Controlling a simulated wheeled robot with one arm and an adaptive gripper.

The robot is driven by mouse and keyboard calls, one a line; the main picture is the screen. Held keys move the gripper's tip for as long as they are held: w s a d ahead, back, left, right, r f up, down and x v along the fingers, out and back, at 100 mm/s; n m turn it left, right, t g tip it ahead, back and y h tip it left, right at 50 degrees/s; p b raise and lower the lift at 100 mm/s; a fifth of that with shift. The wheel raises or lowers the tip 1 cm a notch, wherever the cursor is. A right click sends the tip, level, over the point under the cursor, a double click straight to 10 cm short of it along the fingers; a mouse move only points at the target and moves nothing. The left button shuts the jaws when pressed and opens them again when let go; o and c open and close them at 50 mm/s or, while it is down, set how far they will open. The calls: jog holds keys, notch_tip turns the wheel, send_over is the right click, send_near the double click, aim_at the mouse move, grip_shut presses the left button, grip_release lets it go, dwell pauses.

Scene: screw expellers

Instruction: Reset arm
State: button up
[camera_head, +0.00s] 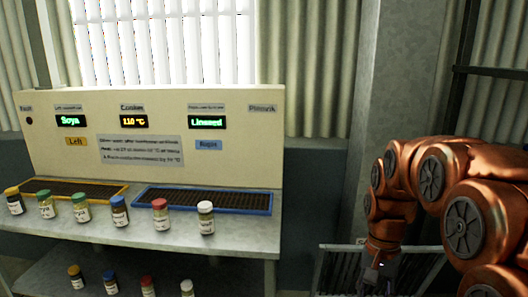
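My copper-coloured arm fills the right side of the head view, bent downward. My gripper (378,274) hangs low at the arm's lower end, right of the bench and in front of a dark slatted rack. It is small and dark in the picture, and I cannot tell whether its fingers are open or shut. No held object can be made out.
A grey bench (250,237) carries several labelled jars, a yellow-framed tray (116,194) and a blue-framed tray (268,202). A cream control panel (60,158) with lit displays stands behind. More jars sit on the lower shelf (40,280). A slatted rack (335,270) stands right.

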jog(key=s+a+f+n+b, duration=0.1)
jog(key=s+a+f+n, duration=0.1)
jog(key=s, duration=0.6)
jog(key=s+a+f+n+b, duration=0.1)
jog(key=s+f+n, duration=0.15)
jog(key=s, duration=0.55)
jog(key=s+a+f+n+b, duration=0.1)
jog(key=s+a+f+n, duration=0.1)
jog(key=s, duration=0.6)
notch_tip(320, 180, up, 17)
jog(key=p, duration=1.6)
jog(key=shift+w, duration=0.45)
